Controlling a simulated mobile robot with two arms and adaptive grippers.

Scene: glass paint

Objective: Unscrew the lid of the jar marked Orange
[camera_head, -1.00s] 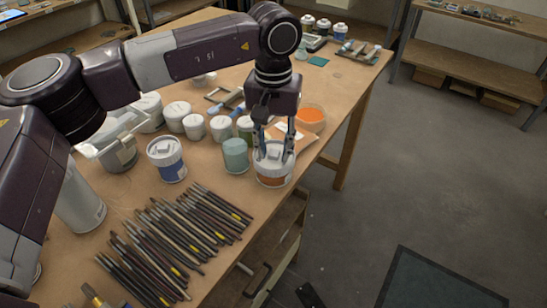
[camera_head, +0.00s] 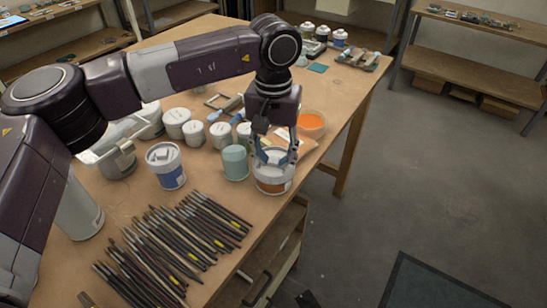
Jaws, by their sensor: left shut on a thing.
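The jar with the orange-brown label (camera_head: 272,186) stands upright near the table's right edge. Its lettering is too small to read. My left gripper (camera_head: 274,160) points down over the jar, and its fingers are shut on the pale lid (camera_head: 268,172) at the jar's top. The fingers and wrist partly hide the lid, and I cannot tell whether it is loose from the jar. My right gripper is not in view.
A green-grey jar (camera_head: 235,162) stands close on the left, with a blue-labelled jar (camera_head: 166,165) beyond it. An orange dish (camera_head: 311,123) is behind. Several brushes (camera_head: 180,242) lie in front. Open floor (camera_head: 420,180) is to the right.

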